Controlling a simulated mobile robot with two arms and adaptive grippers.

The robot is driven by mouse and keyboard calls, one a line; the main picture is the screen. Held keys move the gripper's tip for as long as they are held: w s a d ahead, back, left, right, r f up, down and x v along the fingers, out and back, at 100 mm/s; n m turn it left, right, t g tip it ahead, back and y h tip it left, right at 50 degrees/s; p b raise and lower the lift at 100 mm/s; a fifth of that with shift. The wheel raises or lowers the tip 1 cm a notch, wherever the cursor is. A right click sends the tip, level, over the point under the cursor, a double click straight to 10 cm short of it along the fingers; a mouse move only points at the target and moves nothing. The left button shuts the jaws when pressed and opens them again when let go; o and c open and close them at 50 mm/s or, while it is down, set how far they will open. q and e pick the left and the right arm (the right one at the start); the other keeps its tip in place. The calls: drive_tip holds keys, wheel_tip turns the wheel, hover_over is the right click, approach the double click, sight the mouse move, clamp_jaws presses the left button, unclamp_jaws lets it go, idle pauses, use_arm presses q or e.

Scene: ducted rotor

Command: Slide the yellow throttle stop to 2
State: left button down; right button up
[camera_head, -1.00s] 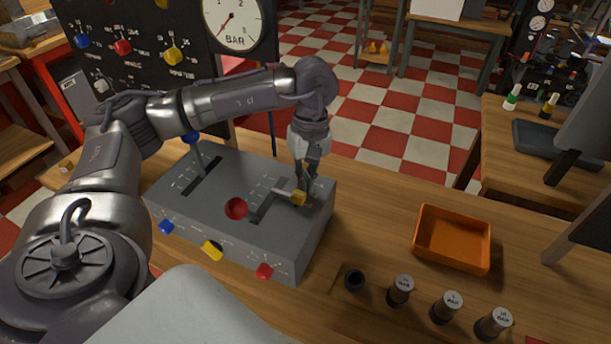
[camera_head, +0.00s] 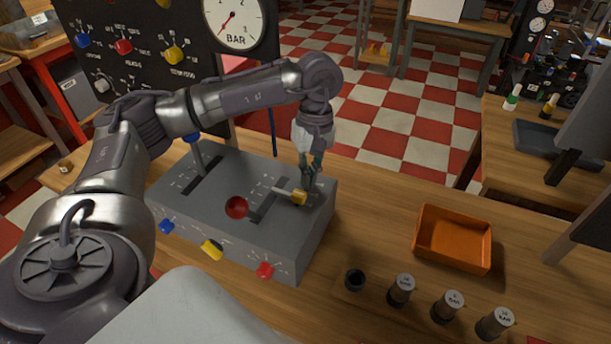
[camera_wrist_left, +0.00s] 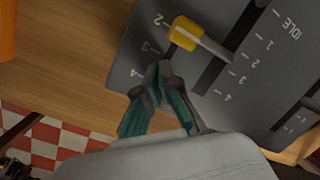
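The yellow throttle stop (camera_head: 299,198) is a small block on a pale rod, on top of the grey control box (camera_head: 318,225). In the left wrist view the stop (camera_wrist_left: 187,33) sits beside the mark labelled 2, with 3 and 4 further along that scale. The rod reaches across to the dark slot. My left gripper (camera_head: 309,186) is just behind and right of the stop in the head view. In the left wrist view its teal fingertips (camera_wrist_left: 158,73) are together, with nothing seen between them, and apart from the stop. My right gripper is not in view.
A red-ball lever (camera_head: 236,208) stands left of the stop, and a blue-tipped lever (camera_head: 195,138) is further back. Blue, yellow and red knobs line the box's front. An orange tray (camera_head: 452,239) and several dark cylinders are to the right. A gauge panel (camera_head: 130,75) stands behind.

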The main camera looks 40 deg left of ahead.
use_arm(q)
drive_tip(key=shift+w+a+r+p, duration=0.1)
drive_tip(key=shift+w+r+p, duration=0.1)
drive_tip(key=shift+r+p, duration=0.25)
drive_tip(key=shift+w+r+p, duration=0.2)
drive_tip(key=shift+r+p, duration=0.55)
drive_tip(key=shift+r, duration=0.55)
drive_tip(key=shift+w+r+p, duration=0.2)
drive_tip(key=shift+r+p, duration=0.5)
drive_tip(key=shift+r, duration=0.55)
wheel_tip(320, 180, up, 12)
drive_tip(key=w, duration=0.2)
drive_tip(key=shift+a+f, duration=0.15)
drive_tip(key=shift+a, duration=0.15)
